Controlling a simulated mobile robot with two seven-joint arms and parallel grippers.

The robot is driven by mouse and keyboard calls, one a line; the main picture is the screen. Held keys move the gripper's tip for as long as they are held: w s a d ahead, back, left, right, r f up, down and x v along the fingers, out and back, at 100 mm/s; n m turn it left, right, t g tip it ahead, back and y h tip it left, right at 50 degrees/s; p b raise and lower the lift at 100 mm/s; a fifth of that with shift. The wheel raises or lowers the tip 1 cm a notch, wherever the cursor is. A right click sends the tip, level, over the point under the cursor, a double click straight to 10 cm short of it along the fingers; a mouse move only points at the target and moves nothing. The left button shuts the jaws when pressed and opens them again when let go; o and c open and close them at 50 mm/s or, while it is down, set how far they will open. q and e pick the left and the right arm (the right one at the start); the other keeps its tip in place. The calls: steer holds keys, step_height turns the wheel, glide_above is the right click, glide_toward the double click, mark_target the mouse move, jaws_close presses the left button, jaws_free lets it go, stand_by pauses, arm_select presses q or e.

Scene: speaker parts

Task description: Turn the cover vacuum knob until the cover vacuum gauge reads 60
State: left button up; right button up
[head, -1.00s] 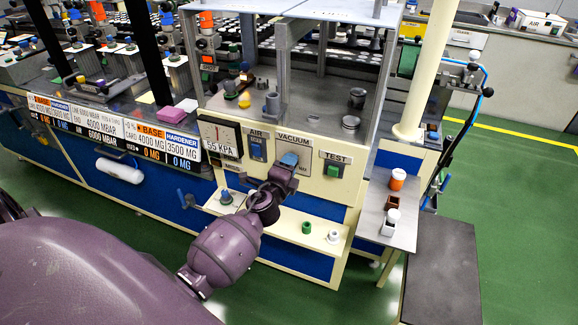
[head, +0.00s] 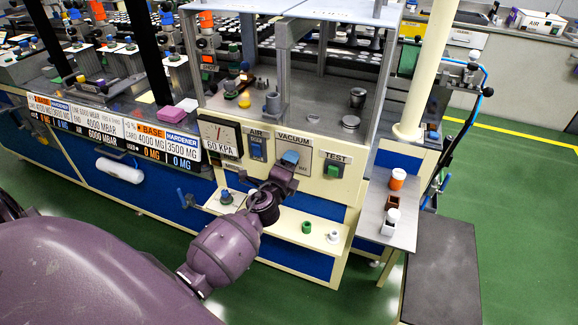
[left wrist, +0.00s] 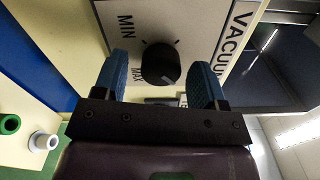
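My left gripper (head: 289,160) is at the VACUUM panel on the front of the cabinet, its blue fingers toward the panel. In the left wrist view, the black cover vacuum knob (left wrist: 160,64) lies between the two spread fingers of this gripper (left wrist: 158,74), with a gap on each side. The knob's pale pointer mark faces lower right, and the plate carries MIN and MAX labels. In the head view the gripper hides the knob. The cover vacuum gauge (head: 219,140) left of the panel reads 60 KPA. My right gripper is not in view.
An AIR switch (head: 257,148) is left of the VACUUM panel and a green TEST button (head: 334,171) is right of it. A cream shelf (head: 270,218) with small parts runs below.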

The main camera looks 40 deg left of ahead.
arm_select(q)
steer(key=v, duration=1)
steer(key=shift+s+d, duration=0.2)
steer(key=shift+s, duration=0.15)
stand_by(0.3)
steer(key=s+d+f+n+g+h, duration=0.2)
steer(key=s+d+f+n+g, duration=0.1)
steer(key=s+f+n, duration=0.3)
steer(key=s+d+f+n+g+h, duration=0.2)
steer(key=s+d+f+n, duration=0.3)
steer(key=s+n, duration=0.5)
steer(key=s+f+g, duration=0.1)
steer(key=s, duration=0.2)
steer(key=shift+s+f+n+g, duration=0.2)
steer(key=shift+f+n+g, duration=0.1)
steer(key=shift+f, duration=0.05)
